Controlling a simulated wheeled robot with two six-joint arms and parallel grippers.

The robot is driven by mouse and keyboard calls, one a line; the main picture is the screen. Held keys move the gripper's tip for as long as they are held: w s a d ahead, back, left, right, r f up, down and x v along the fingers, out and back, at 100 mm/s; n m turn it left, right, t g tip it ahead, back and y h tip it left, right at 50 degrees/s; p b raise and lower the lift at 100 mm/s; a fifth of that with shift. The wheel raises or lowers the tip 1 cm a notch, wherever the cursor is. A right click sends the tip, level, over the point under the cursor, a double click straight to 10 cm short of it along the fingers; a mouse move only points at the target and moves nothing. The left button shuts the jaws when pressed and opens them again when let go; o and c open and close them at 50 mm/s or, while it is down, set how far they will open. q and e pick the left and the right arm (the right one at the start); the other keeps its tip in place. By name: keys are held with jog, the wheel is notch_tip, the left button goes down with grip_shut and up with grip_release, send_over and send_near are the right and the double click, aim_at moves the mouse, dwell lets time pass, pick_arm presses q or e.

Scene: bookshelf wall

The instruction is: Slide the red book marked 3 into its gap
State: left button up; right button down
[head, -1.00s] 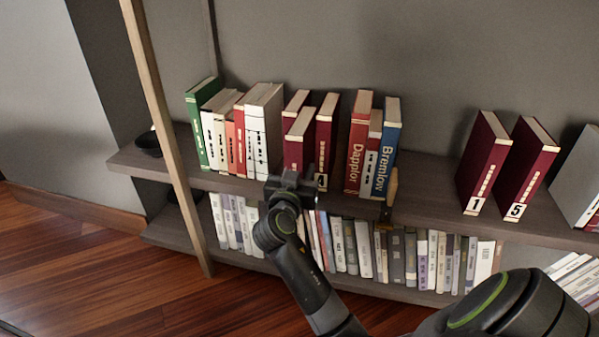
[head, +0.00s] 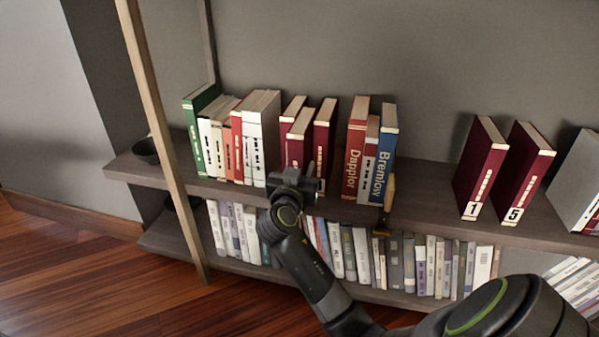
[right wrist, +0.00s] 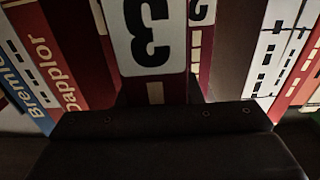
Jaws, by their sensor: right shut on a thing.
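The red book marked 3 (head: 300,134) stands upright between two dark red books and sticks out in front of them. Its white label with the 3 (right wrist: 153,35) fills the upper middle of the right wrist view. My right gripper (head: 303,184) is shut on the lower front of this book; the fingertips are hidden. The book marked 2 (right wrist: 198,40) stands close beside it, on the left in the head view (head: 292,103). Another dark red book (head: 324,135) stands on its other side, its label hidden behind my gripper. My left gripper is out of view.
Books "Dapplor" (head: 355,145) and "Bremlow" (head: 383,155) stand to the right, white books (head: 262,130) to the left. Red books marked 1 (head: 480,170) and 5 (head: 524,175) stand farther right on the shelf (head: 425,200). A wooden post (head: 160,130) rises at the left.

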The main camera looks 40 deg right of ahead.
jog(key=shift+f, duration=0.1)
dwell(0.8)
jog(key=c, duration=1)
grip_release()
jog(key=shift+o, duration=0.4)
jog(key=shift+f, duration=0.2)
jog(key=shift+a+r, duration=0.1)
jog(key=p+v, duration=0.1)
jog(key=v, duration=0.6)
jog(key=shift+s, duration=0.15)
jog(key=shift+a, duration=0.1)
